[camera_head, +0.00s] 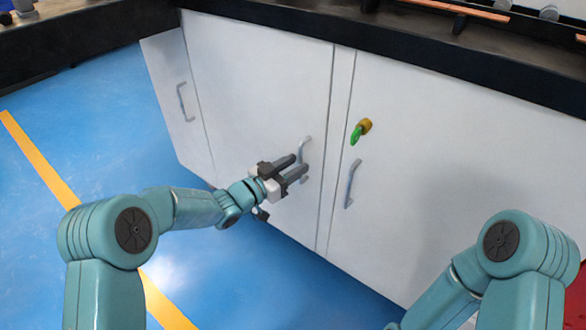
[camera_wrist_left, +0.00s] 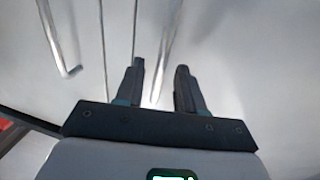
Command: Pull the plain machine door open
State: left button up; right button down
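The plain machine door (camera_head: 262,95) is a white panel without a lock, left of the door with the key. It looks shut. Its grey bar handle (camera_head: 306,144) is upright near the door's right edge. My left gripper (camera_head: 299,163) is at this handle, with its two dark fingers apart. In the left wrist view the handle (camera_wrist_left: 166,45) shows between and beyond the open fingers (camera_wrist_left: 160,75); I cannot tell whether they touch it. My right gripper is out of view; only its arm shows at the bottom right.
The neighbouring white door (camera_head: 450,160) has a yellow lock with a green key (camera_head: 357,133) and its own handle (camera_head: 352,184), close to the right. A side panel (camera_head: 170,90) with a handle is at left. A black worktop edge (camera_head: 300,22) overhangs. Blue floor (camera_head: 90,110) is clear at left.

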pick_arm(q)
grip_shut()
